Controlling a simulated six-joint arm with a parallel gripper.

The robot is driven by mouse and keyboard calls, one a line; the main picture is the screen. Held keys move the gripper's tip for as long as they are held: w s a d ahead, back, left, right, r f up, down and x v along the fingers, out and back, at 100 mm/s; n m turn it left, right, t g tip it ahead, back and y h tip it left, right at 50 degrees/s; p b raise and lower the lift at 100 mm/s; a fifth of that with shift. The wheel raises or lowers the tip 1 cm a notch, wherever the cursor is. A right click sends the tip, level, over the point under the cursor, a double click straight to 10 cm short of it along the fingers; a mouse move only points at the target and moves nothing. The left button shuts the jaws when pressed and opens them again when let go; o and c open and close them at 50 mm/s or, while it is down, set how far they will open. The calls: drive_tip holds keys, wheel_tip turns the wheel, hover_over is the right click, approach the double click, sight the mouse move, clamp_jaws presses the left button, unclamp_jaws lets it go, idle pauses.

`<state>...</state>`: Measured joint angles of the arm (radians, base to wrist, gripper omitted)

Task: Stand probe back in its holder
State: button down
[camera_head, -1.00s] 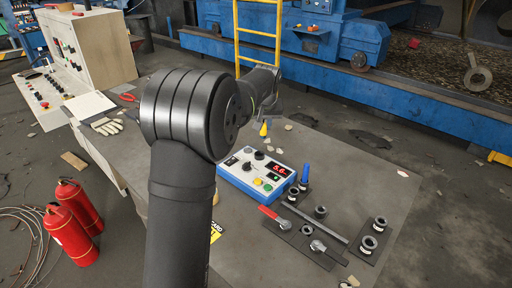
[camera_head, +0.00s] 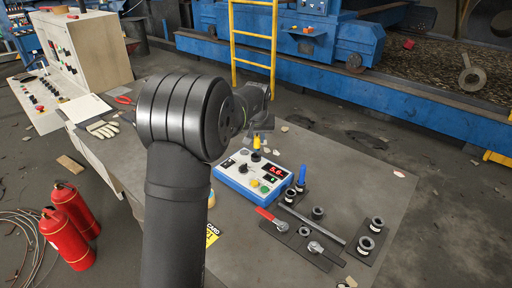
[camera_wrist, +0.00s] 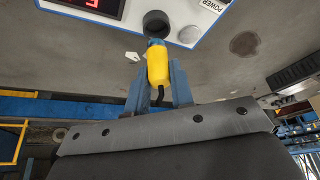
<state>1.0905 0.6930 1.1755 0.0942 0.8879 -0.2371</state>
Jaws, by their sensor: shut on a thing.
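The yellow probe (camera_head: 256,142) hangs below my gripper (camera_head: 262,126) in the head view. In the wrist view my gripper (camera_wrist: 160,74) is shut on the probe (camera_wrist: 158,68), with a finger on each side of its yellow body. Its blue end points at a black round cup-like part (camera_wrist: 157,24) at the edge of a white panel. This part, possibly the holder, also shows in the head view (camera_head: 256,157), just under the probe. I cannot tell whether probe and cup touch.
The blue-edged meter box (camera_head: 239,178) has a red display and coloured buttons. A blue upright handle (camera_head: 302,173) stands beside it. A red-handled tool (camera_head: 270,218) and several black fittings lie in front.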

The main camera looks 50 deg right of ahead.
sight(256, 141)
drive_tip(key=shift+w+f, duration=0.15)
drive_tip(key=shift+w, duration=0.1)
drive_tip(key=shift+f, duration=1.95)
drive_tip(key=shift+f, duration=0.15)
drive_tip(key=c, duration=1.3)
unclamp_jaws()
drive_tip(key=shift+o, duration=0.2)
drive_tip(key=shift+s+r, duration=0.1)
drive_tip(key=shift+r, duration=0.45)
drive_tip(key=v, duration=1.1)
